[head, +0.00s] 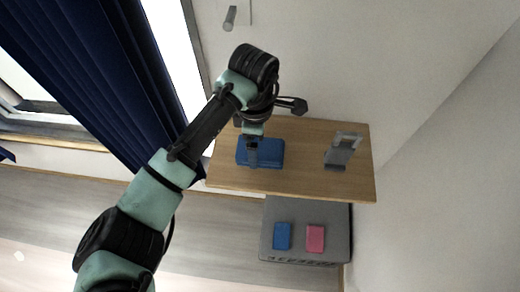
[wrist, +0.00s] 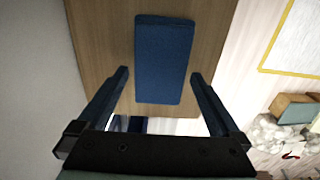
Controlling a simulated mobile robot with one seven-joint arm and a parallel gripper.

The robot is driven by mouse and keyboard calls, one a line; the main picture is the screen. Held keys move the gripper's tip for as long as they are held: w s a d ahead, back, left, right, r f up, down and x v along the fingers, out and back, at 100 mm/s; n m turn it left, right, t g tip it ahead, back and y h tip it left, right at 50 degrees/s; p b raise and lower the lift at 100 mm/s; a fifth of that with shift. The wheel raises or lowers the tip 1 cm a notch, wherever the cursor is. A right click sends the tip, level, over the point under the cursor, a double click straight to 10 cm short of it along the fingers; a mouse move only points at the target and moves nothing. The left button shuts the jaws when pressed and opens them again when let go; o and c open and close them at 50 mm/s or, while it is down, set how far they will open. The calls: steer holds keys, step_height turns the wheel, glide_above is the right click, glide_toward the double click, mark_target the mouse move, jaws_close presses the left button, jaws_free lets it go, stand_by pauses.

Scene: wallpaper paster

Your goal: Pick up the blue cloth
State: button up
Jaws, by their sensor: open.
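A blue folded cloth (head: 272,146) lies flat on the wooden table (head: 305,135), near its left side. In the wrist view the cloth (wrist: 163,45) is a dark blue rectangle with its long side running away from my gripper. My gripper (head: 252,163) hangs over the cloth, pointing down, and hides part of it in the head view. In the wrist view my gripper (wrist: 160,76) is open and empty, with one finger to each side of the cloth's near half. I cannot tell how far the fingertips are above the table.
A grey metal device (head: 341,150) stands on the table's right side. Below the table's front edge, a grey box (head: 300,211) carries a small blue block (head: 282,236) and a pink block (head: 315,238). A dark blue curtain (head: 90,75) hangs at the left. The table's middle is clear.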

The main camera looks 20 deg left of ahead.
steer(key=shift+f, duration=1.35)
steer(key=c, duration=1.1)
steer(key=shift+r, duration=0.15)
step_height(320, 180, up, 10)
steer(key=shift+f+p, duration=0.1)
steer(key=shift+p, duration=0.35)
